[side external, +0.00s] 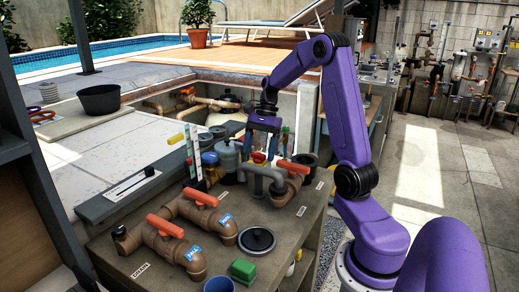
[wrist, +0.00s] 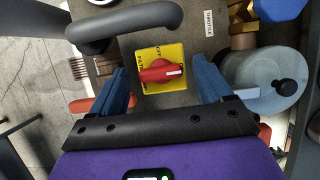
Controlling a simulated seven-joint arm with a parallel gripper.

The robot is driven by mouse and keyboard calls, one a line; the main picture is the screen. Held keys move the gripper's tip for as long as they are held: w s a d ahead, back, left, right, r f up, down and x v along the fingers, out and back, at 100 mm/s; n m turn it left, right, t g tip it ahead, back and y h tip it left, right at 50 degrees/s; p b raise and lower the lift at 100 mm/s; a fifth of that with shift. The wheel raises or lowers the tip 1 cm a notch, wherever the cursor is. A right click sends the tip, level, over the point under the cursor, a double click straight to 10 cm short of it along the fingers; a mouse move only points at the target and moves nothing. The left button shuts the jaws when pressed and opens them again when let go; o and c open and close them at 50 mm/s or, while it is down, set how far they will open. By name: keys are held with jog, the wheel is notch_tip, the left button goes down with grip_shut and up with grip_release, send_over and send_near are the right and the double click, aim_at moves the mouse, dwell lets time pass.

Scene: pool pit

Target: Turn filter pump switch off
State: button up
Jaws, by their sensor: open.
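The filter pump switch is a red knob (wrist: 160,72) with a white pointer mark on a yellow plate (wrist: 175,52). In the wrist view the white mark points right; "OFF" is printed near the plate's top edge, and some lettering is too small to read. In the side view the red knob (side external: 258,157) shows just below my gripper (side external: 263,139). My gripper (wrist: 163,75) is open, with one blue finger on either side of the knob in the wrist view. Neither finger visibly touches it, and the height gap is hard to judge.
A grey curved pipe (wrist: 130,20) lies close above the plate in the wrist view, and a grey-blue canister (wrist: 265,80) is close at right. Brown pipes with orange-handled valves (side external: 180,232) fill the bench front. A green block (side external: 243,270) sits at the bench's front edge.

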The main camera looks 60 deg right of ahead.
jog(key=c, duration=1)
jog(key=shift+c, duration=0.2)
jog(key=shift+n, duration=0.4)
jog(key=n+g, duration=0.1)
jog(key=n, duration=0.2)
jog(key=shift+w+n+g, duration=0.15)
jog(key=shift+n+g, duration=0.15)
jog(key=n, duration=0.2)
jog(key=n+g+h, duration=0.1)
jog(key=n, duration=0.1)
jog(key=shift+w+a+r+n+g, duration=0.1)
jog(key=shift+n+g, duration=0.2)
jog(key=n+h, duration=0.1)
jog(key=n, duration=0.3)
jog(key=shift+a+g+h, duration=0.1)
jog(key=shift+g+h, duration=0.3)
jog(key=shift+w+a+n+h, duration=0.1)
jog(key=shift+n+h, duration=0.7)
jog(key=shift+n, duration=1.7)
jog(key=o, duration=1)
